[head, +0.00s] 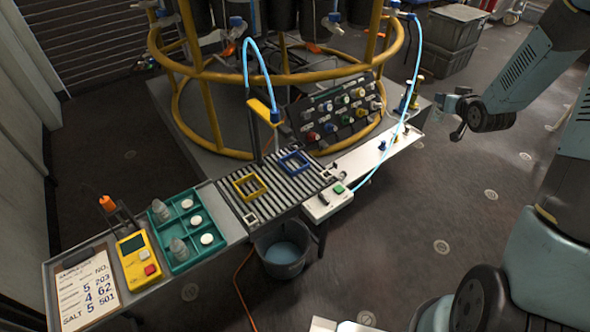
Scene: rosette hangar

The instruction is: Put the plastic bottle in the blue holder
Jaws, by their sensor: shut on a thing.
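My gripper (452,103) is at the right, in the air beyond the end of the white bench. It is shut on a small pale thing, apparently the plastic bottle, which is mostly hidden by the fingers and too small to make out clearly. The blue holder (293,162) is a square open frame lying on the slatted rack, well to the left of my gripper, and it looks empty. A yellow frame (250,186) of similar shape lies nearer on the same rack.
The teal tray (168,267) also holds white round pieces. A yellow meter (138,262) and clipboard (86,293) lie left. A post with a blue hose (258,60) rises behind the rack. A bucket (284,255) hangs below. The right-hand floor is open.

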